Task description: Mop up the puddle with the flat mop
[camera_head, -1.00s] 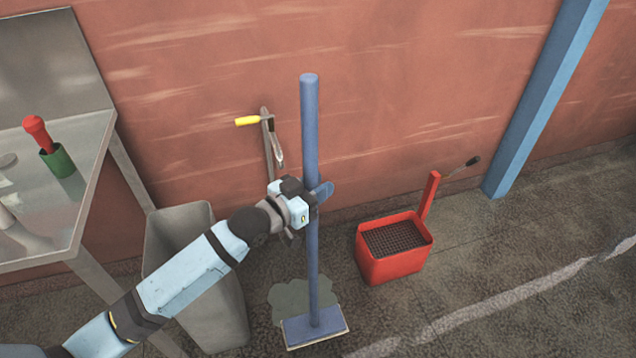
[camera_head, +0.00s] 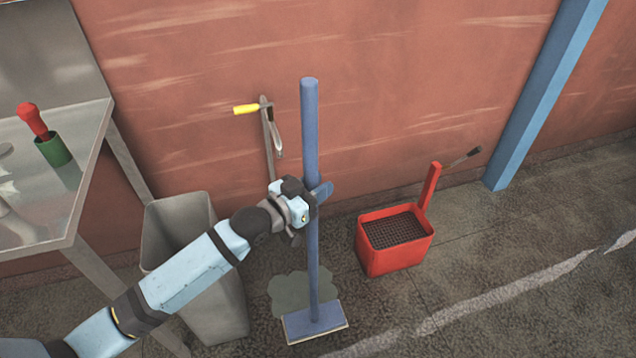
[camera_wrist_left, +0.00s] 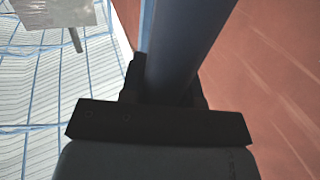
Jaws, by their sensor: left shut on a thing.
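The flat mop (camera_head: 312,265) stands nearly upright, with a blue pole and a flat blue head (camera_head: 315,321) on the floor. My left gripper (camera_head: 314,200) is shut on the pole at about mid-height. The pole also shows between the dark fingers in the left wrist view (camera_wrist_left: 185,45). The puddle (camera_head: 292,291) is a dull grey-green patch on the floor, just behind and left of the mop head. The head is at its near edge; I cannot tell how much it covers. My right gripper is not in view.
A red wringer bucket (camera_head: 394,258) with a lever stands to the right. A grey bin (camera_head: 222,300) stands left of the puddle under my arm. A metal table (camera_head: 85,190) is at the far left. A yellow-handled tool (camera_head: 267,135) leans on the brick wall.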

